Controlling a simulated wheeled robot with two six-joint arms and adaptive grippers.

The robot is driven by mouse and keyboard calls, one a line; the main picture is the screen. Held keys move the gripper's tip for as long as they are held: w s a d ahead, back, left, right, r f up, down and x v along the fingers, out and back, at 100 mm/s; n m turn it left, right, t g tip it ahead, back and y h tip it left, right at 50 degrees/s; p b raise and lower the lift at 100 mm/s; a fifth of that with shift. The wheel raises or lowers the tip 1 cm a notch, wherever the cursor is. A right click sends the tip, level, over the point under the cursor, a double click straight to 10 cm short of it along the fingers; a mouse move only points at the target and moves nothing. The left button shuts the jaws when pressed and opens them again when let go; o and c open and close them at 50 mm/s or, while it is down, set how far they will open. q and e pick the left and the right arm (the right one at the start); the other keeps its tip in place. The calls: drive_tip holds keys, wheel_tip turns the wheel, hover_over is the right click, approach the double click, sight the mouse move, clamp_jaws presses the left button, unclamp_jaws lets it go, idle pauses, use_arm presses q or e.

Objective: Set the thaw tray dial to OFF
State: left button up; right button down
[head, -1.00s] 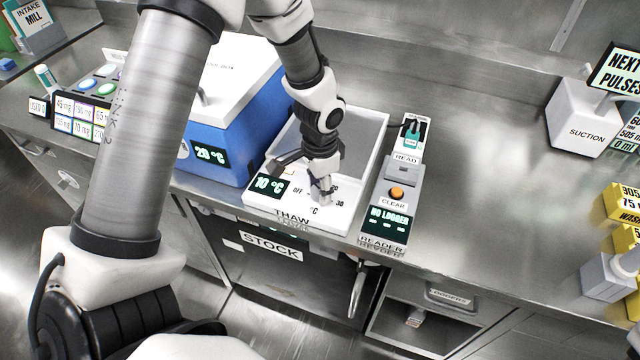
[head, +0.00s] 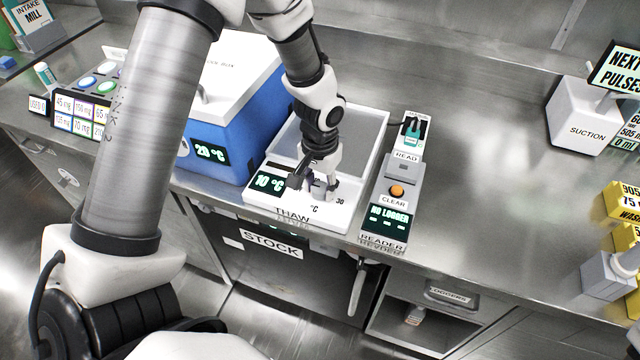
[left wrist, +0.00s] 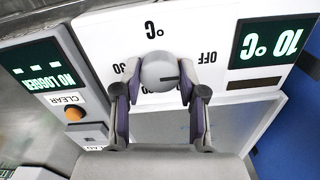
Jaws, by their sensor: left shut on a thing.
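The thaw tray (head: 362,170) is a white box with a sloped front panel, a "THAW" label and a dark display reading 10 °C (head: 268,183). My left gripper (head: 320,194) points down at this panel and hides its dial in the head view. In the left wrist view the dial (left wrist: 160,70) is a round grey knob between the two fingertips of my left gripper (left wrist: 158,80), which is shut on it. The dial's dark mark points right in that view, to the side of the OFF label (left wrist: 207,58). My right gripper is not in view.
A blue box with a white lid (head: 240,110) stands close left of the tray. The reader (head: 393,200) with an orange CLEAR button stands close right. Open steel counter (head: 490,180) lies farther right, before the suction unit (head: 578,120).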

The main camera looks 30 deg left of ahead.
sight(320, 187)
use_arm(q)
drive_tip(key=shift+s+f, duration=0.1)
drive_tip(key=shift+s, duration=0.05)
drive_tip(key=o, duration=1.1)
drive_tip(key=shift+o, duration=0.2)
drive_tip(key=shift+r, duration=0.25)
wheel_tip(320, 187, up, 12)
drive_tip(key=shift+f, duration=0.2)
